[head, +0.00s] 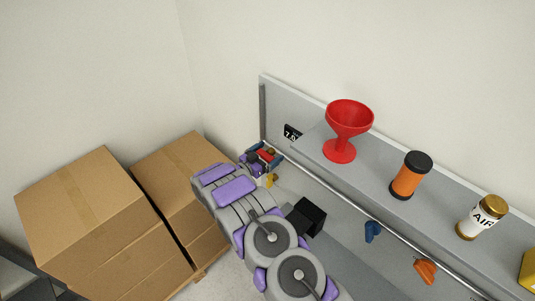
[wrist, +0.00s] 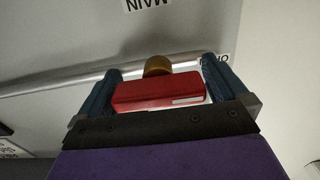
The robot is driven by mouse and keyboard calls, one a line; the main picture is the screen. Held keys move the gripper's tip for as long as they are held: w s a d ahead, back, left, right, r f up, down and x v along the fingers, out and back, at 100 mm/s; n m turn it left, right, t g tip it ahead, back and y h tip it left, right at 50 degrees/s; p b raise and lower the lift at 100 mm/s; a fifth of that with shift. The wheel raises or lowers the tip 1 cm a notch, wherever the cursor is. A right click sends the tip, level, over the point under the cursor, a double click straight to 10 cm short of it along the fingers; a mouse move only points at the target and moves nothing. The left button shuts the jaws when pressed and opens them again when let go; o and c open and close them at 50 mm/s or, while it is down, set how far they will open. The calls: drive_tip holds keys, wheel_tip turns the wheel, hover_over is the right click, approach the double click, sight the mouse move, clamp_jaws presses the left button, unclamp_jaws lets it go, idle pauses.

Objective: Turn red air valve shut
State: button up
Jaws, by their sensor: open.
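The red air valve handle (wrist: 158,92) is a flat red bar with a pale patch at its right end, in the middle of the wrist view. A brass-coloured fitting (wrist: 157,66) shows just beyond it. My gripper (wrist: 163,72) is open, with one blue finger on each side of the red handle. Small gaps seem to show at both ends; I cannot tell if either finger touches it. In the head view my gripper (head: 262,158) is at the wall panel's left end, with the red handle (head: 267,154) partly hidden there.
A grey shelf (head: 390,205) runs along the wall, holding a red goblet-shaped funnel (head: 348,125), an orange bottle (head: 410,176) and an AIR canister (head: 482,218). Blue (head: 372,231) and orange (head: 425,271) handles sit below it. Cardboard boxes (head: 95,215) stand left of my arm.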

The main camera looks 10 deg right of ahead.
drive_tip(key=shift+r, duration=0.1)
drive_tip(key=c, duration=0.8)
drive_tip(key=shift+m, duration=0.3)
drive_tip(key=m+b, duration=0.3)
drive_tip(key=m, duration=0.1)
drive_tip(key=m+b, duration=0.4)
drive_tip(key=shift+f+m, duration=0.25)
drive_tip(key=shift+m, duration=0.15)
drive_tip(key=m+b, duration=0.3)
drive_tip(key=b, duration=0.1)
drive_tip(key=shift+s+f+m+b, duration=0.1)
drive_tip(key=shift+f+m+b, duration=0.05)
drive_tip(key=shift+m+b, duration=0.2)
drive_tip(key=m+b, duration=0.4)
drive_tip(key=b, duration=0.1)
drive_tip(key=shift+d+m+b, duration=0.1)
drive_tip(key=shift+m+b, duration=0.15)
drive_tip(key=shift+b, duration=0.1)
drive_tip(key=shift+s, duration=0.1)
